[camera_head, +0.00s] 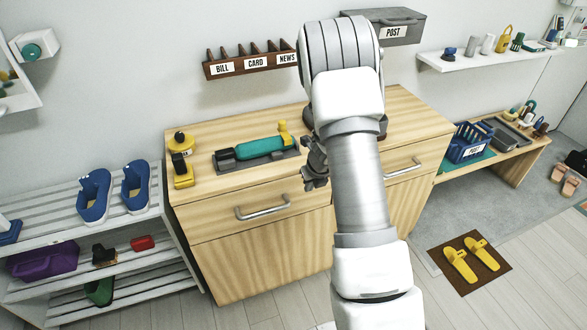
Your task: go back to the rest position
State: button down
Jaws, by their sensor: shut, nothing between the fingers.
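My gripper (316,168) shows just left of my arm, in front of the wooden cabinet's (225,190) upper drawers. It looks empty, and its fingers are shut. My arm rises through the middle of the view and hides part of the cabinet top and the wall behind. The gripper appears apart from the things on the cabinet, though its exact distance from the cabinet front is hard to tell.
A teal and yellow tool lies on a dark tray (228,167) on the cabinet. A white shoe rack (60,192) stands left. A low bench (500,152) with a blue basket (470,144) stands right. A brown mat (446,256) with yellow slippers lies on the floor.

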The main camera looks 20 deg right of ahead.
jog(key=s+a+r+n+y+p, duration=0.1)
jog(key=s+a+r+n, duration=0.25)
jog(key=r+n, duration=0.35)
jog(key=s+a+r+n+t+y, duration=0.15)
jog(key=a+r+n, duration=0.3)
jog(key=r, duration=0.55)
jog(key=s+a+r+n+g+p, duration=0.1)
jog(key=s+a+r+n, duration=0.2)
jog(key=a+r+n, duration=0.4)
jog(key=s+r+n, duration=0.3)
jog(key=s+n, duration=0.2)
jog(key=s, duration=0.2)
jog(key=s+r+n+h+p, duration=0.1)
jog(key=s+r+n, duration=0.3)
jog(key=s+n, duration=0.2)
jog(key=s+r+n+h, duration=0.1)
jog(key=s+r+n, duration=0.3)
jog(key=s+n, duration=0.2)
jog(key=shift+s+d+t, duration=0.35)
jog(key=shift+s, duration=0.8)
jog(key=shift+n+h, duration=0.25)
